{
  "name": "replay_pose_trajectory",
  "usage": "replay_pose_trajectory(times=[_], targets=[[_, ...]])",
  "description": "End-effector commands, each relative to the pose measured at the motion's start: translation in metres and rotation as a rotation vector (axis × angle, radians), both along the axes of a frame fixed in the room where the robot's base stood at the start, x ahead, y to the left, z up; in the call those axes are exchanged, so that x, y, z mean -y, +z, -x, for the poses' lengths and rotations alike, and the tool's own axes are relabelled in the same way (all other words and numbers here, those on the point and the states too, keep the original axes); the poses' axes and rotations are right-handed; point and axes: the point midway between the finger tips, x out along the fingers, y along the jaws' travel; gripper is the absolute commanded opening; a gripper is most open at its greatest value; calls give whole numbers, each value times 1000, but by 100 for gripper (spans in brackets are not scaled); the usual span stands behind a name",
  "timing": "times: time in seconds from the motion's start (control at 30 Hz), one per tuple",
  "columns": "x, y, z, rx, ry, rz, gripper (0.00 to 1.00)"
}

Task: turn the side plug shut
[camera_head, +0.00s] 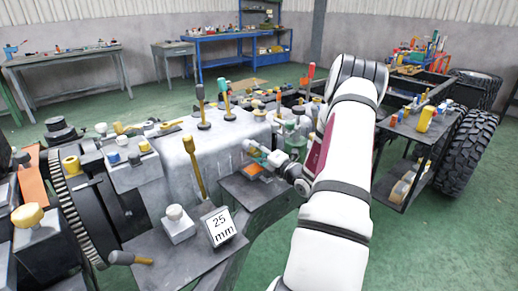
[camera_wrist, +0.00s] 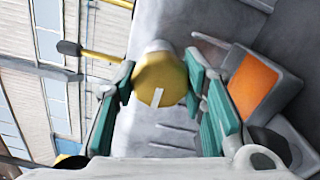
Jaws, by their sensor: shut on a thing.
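The side plug (camera_wrist: 160,80) is a round yellow knob with a white mark on its face, and it sits against the grey housing (camera_wrist: 165,125). In the wrist view my gripper (camera_wrist: 162,72) has one teal-padded finger on each side of the plug and is shut on it. In the head view my gripper (camera_head: 262,152) reaches the right side of the grey housing (camera_head: 190,165), and I cannot make out the plug there. The white mark points down and slightly left in the wrist view.
An orange pad (camera_wrist: 254,85) on a grey block lies right of the plug in the wrist view. Levers with yellow shafts (camera_head: 194,165) rise from the chassis in the head view. A block marked "25 mm" (camera_head: 220,227) stands in front. Green floor (camera_head: 430,240) is clear at right.

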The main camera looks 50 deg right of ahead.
Motion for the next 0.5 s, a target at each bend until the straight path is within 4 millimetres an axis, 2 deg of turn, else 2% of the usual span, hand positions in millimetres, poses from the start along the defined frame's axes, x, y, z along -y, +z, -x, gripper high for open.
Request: replay_pose_trajectory(times=[0.5], targets=[[0, -1, 0, 7, 1, -33, 10]])
